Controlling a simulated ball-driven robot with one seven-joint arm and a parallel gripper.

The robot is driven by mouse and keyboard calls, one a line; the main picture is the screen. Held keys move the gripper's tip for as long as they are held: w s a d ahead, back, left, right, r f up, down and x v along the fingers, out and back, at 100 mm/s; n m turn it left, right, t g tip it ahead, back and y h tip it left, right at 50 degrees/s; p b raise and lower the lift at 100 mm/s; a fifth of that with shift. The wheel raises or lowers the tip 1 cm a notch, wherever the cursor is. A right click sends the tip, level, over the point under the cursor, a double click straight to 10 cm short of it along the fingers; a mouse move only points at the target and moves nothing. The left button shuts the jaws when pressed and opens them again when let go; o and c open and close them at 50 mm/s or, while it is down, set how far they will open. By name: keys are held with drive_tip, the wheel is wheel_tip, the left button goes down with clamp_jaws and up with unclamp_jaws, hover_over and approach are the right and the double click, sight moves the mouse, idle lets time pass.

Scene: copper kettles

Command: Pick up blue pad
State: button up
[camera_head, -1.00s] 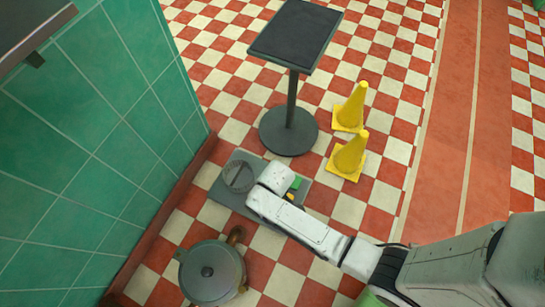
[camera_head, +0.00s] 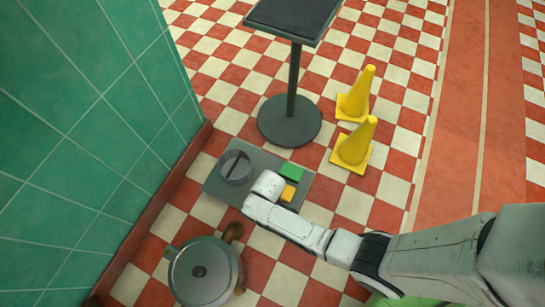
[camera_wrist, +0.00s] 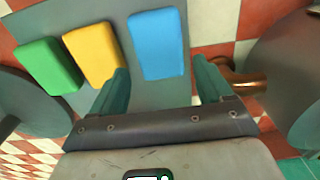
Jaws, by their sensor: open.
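The blue pad (camera_wrist: 157,45) lies on a grey board (camera_wrist: 120,12), to the right of a yellow-orange pad (camera_wrist: 92,53) and a green pad (camera_wrist: 47,66) in the wrist view. My gripper (camera_wrist: 161,68) is open, its two dark green fingers apart on either side of the blue pad's near end. I cannot tell its height above the pad. In the head view my gripper is over the board (camera_head: 218,190), beside the green pad (camera_head: 292,170) and the yellow-orange pad (camera_head: 288,194); the blue pad is hidden there behind my arm.
A grey round fixture (camera_head: 235,167) sits on the board. A lidded kettle (camera_head: 205,270) stands close by; its copper part (camera_wrist: 238,78) shows near my right finger. A pedestal stand (camera_head: 290,120), two yellow cones (camera_head: 355,146) and a green tiled wall (camera_head: 85,120) surround the board.

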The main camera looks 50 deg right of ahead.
wheel_tip(320, 180, down, 5)
drive_tip(key=b, duration=0.3)
drive_tip(key=shift+r, duration=0.1)
drive_tip(key=shift+c, duration=0.2)
drive_tip(key=c, duration=0.8)
